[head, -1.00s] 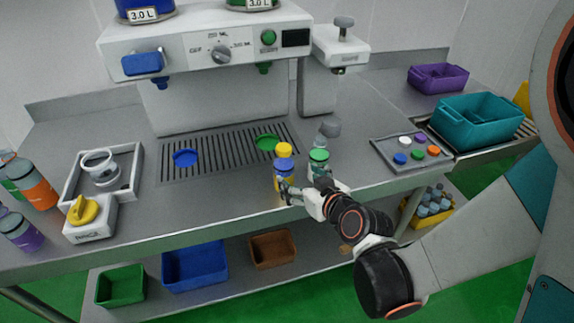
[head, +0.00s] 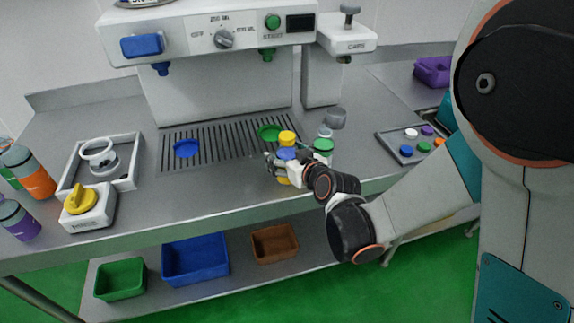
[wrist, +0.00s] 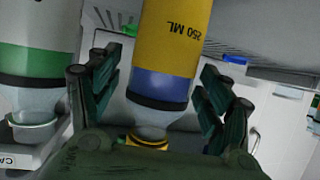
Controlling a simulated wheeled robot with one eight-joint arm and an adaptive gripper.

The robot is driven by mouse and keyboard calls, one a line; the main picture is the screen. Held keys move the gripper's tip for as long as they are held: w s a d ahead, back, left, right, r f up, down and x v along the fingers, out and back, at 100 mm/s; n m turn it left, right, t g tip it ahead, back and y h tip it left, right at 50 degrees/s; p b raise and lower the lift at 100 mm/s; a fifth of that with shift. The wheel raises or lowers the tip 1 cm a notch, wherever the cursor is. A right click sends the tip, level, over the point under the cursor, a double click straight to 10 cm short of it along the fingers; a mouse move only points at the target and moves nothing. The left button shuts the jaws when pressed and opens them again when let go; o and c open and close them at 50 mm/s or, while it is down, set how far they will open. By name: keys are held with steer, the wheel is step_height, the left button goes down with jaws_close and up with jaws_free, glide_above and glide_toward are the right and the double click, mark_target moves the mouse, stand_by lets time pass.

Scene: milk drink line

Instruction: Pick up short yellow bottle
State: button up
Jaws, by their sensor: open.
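The short yellow bottle (head: 287,139) stands upright on the steel counter in the head view, with a yellow cap and a blue band. My gripper (head: 276,165) is at its body and hides part of it. In the wrist view the bottle (wrist: 172,42) appears upside down, with a yellow "250 ML" label, blue band and clear shoulder. My open gripper (wrist: 160,82) has one dark finger on each side of it, with visible gaps between fingers and bottle.
The drip grate (head: 215,150) and dispenser (head: 222,90) are behind. The counter to the left is clear up to a yellow-knobbed device (head: 88,208).

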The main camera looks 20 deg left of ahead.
steer(key=shift+r, duration=0.1)
steer(key=c, duration=1.4)
steer(key=shift+o, duration=0.2)
